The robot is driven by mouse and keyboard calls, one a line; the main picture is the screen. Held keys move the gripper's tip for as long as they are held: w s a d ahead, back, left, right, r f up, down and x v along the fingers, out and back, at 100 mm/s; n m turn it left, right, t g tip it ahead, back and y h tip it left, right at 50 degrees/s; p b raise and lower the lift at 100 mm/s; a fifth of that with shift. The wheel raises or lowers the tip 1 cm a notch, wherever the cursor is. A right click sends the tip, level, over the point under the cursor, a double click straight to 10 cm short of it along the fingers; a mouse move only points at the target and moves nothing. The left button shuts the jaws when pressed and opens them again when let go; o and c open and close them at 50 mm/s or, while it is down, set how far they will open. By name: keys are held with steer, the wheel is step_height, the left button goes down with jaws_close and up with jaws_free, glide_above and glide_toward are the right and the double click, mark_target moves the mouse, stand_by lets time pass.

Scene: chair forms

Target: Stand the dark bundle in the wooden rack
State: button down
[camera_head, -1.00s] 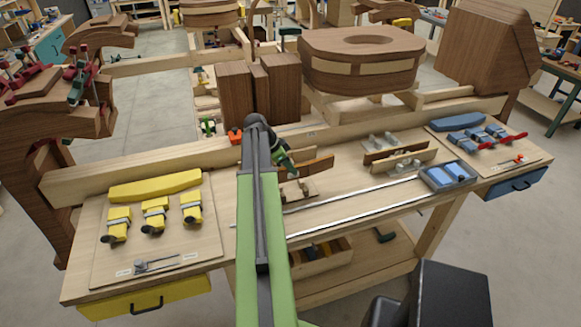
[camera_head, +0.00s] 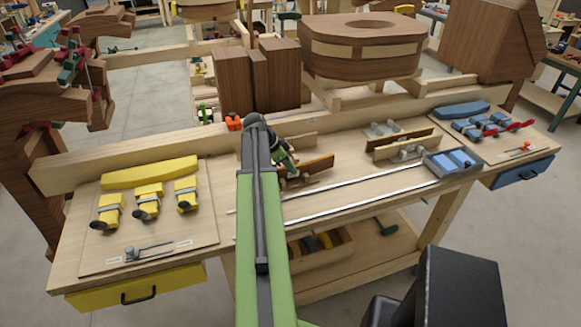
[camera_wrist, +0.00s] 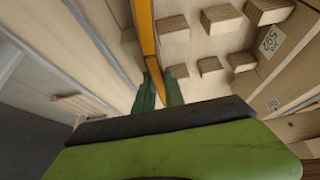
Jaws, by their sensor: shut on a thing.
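My gripper (camera_head: 284,160) is over the middle of the workbench. In the wrist view its green fingers (camera_wrist: 159,92) are shut on a long, thin brown strip, which I take to be the dark bundle (camera_wrist: 146,40). In the head view the bundle (camera_head: 318,164) sticks out to the right of the gripper; my arm hides its other part. Several pale wooden blocks (camera_wrist: 222,18) stand in rows right of the bundle in the wrist view. They look like the wooden rack. The bundle is beside these blocks; whether it touches the bench is unclear.
A long rail (camera_head: 120,160) runs along the bench's back. Right of the bundle stand thin boards (camera_head: 405,147) with metal parts. Two metal bars (camera_head: 350,200) lie in front. A yellow tool board (camera_head: 180,235) is at left, a blue tray (camera_head: 452,165) at right.

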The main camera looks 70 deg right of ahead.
steer(key=shift+f+b, duration=0.3)
steer(key=c, duration=1.3)
jaws_free()
steer(key=p+v, duration=1.5)
steer(key=v, duration=0.2)
steer(key=shift+w+r, duration=0.15)
steer(key=shift+r, duration=0.05)
